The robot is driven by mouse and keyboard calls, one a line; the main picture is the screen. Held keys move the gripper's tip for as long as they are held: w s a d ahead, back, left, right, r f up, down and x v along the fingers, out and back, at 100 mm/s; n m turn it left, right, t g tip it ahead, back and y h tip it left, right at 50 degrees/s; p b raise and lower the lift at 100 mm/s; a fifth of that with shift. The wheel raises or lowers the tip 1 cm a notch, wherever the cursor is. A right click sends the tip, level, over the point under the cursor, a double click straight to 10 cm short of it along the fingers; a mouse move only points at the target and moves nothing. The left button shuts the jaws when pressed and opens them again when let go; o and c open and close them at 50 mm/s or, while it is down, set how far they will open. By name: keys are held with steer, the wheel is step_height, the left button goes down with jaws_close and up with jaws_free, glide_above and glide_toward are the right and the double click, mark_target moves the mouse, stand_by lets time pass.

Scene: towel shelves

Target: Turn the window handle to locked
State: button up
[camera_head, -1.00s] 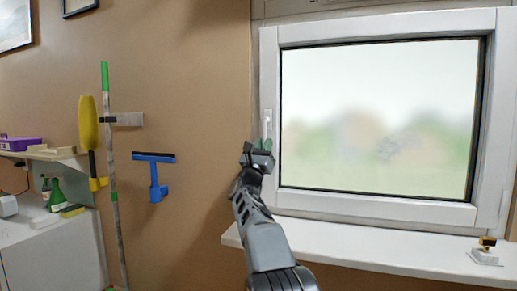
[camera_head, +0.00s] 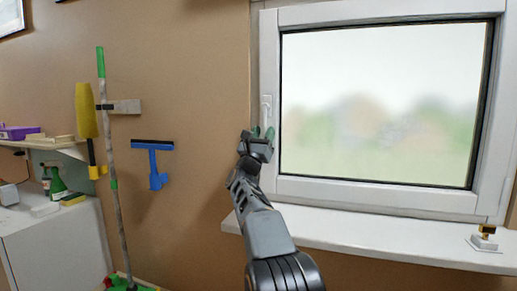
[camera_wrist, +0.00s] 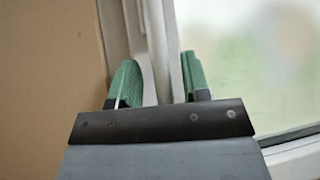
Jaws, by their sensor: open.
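The white window handle (camera_head: 266,102) is on the left side of the white window frame (camera_head: 269,62). Its visible part looks upright; its lower part is hidden behind my gripper. My gripper (camera_head: 262,132) is open, its green fingertips at the lower end of the handle. In the wrist view my gripper (camera_wrist: 160,80) has one green finger on each side of a white upright bar, which looks like the handle (camera_wrist: 157,45). There is a gap between the fingers; I cannot tell whether either touches the bar.
A white sill (camera_head: 350,232) runs below the window, with a small gold-topped object (camera_head: 486,238) at its right. Left on the wall hang a blue squeegee (camera_head: 154,165), a yellow duster (camera_head: 86,112) and a green-tipped pole (camera_head: 106,140). The wall beside the frame is bare.

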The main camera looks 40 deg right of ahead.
steer(key=b+v, duration=0.3)
steer(key=v, duration=1)
steer(key=shift+b, duration=0.35)
steer(key=shift+f, duration=0.1)
steer(key=w+a+r+n+t+y+p, duration=0.3)
steer(key=a+n+t+y+p, duration=0.55)
steer(key=n+y, duration=0.85)
steer(key=s+a+f+n+g+y+p, duration=0.2)
steer(key=a+f+n+g+y+p, duration=0.3)
steer(key=n, duration=0.9)
steer(key=s+a+f+n+g+y+p, duration=0.1)
steer(key=s+a+f+n+g+p, duration=0.1)
steer(key=s+n, duration=0.4)
steer(key=s+a+f+n+g+p, duration=0.3)
steer(key=s+f+n+g+p, duration=0.1)
steer(key=s, duration=0.6)
steer(key=s+a+f+n+g+y+p, duration=0.1)
steer(key=s+a+f+n+g+p, duration=0.2)
steer(key=s+n+g+p, duration=0.2)
steer(key=s+n, duration=0.2)
steer(key=n, duration=0.1)
steer(key=shift+s+a+f+y, duration=0.15)
steer(key=shift+s+f+y, duration=0.15)
steer(key=shift+s+f, duration=0.1)
